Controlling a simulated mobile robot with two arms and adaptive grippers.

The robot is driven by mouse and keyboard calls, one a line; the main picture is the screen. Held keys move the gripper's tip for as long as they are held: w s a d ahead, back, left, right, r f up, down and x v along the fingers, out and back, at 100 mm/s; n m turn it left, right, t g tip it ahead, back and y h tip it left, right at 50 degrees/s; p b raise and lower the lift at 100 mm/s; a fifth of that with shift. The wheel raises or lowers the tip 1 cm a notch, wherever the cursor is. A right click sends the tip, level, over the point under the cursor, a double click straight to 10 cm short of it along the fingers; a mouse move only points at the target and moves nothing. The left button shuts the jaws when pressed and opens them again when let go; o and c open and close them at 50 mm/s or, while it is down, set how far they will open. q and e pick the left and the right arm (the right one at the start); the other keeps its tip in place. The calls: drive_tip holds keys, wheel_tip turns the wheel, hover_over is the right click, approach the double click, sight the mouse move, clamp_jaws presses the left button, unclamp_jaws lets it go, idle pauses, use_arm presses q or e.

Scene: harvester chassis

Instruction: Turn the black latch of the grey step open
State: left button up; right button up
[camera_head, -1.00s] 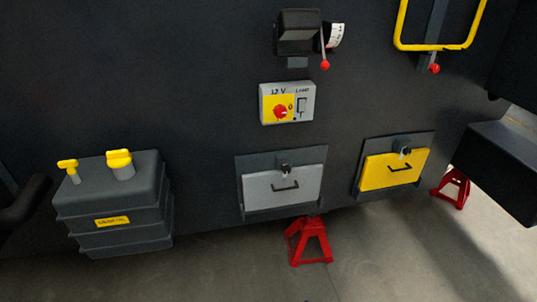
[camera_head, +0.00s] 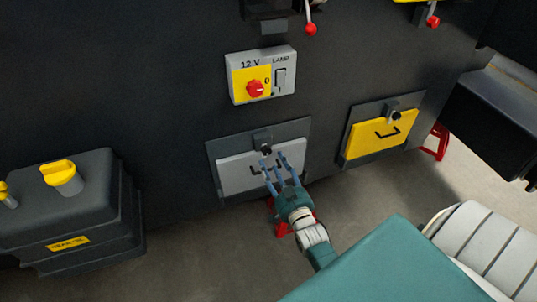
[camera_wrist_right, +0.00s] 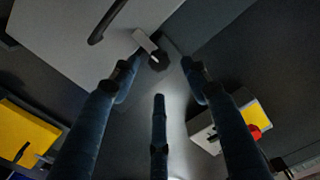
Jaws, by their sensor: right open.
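The grey step (camera_head: 232,178) is a flat light-grey panel in a dark frame, low on the chassis wall. Its black latch (camera_head: 265,150) sits at the middle of the top edge; in the right wrist view the latch (camera_wrist_right: 158,61) is a dark knob with a pale tab beside it. My right gripper (camera_head: 274,166) is open, its blue fingers pointing at the latch and partly covering the step and its black handle. In the right wrist view the fingers (camera_wrist_right: 158,82) are spread around the latch's direction, with nothing between them. Contact cannot be told. My left gripper is not in view.
A switch box (camera_head: 262,75) with a red knob is above the step. A yellow step (camera_head: 379,133) with its own latch is to the right. A dark tank (camera_head: 65,205) with yellow caps stands at left. A red stand (camera_head: 283,222) is behind my right gripper.

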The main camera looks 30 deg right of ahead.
sight(267, 152)
drive_tip(key=x, duration=0.4)
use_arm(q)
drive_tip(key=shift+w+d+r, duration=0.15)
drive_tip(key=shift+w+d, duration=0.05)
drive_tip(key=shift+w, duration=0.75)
use_arm(e)
drive_tip(key=shift+w+d, duration=0.1)
drive_tip(key=shift+w, duration=0.35)
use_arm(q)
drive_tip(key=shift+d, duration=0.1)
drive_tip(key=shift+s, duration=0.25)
use_arm(e)
drive_tip(key=c, duration=1.2)
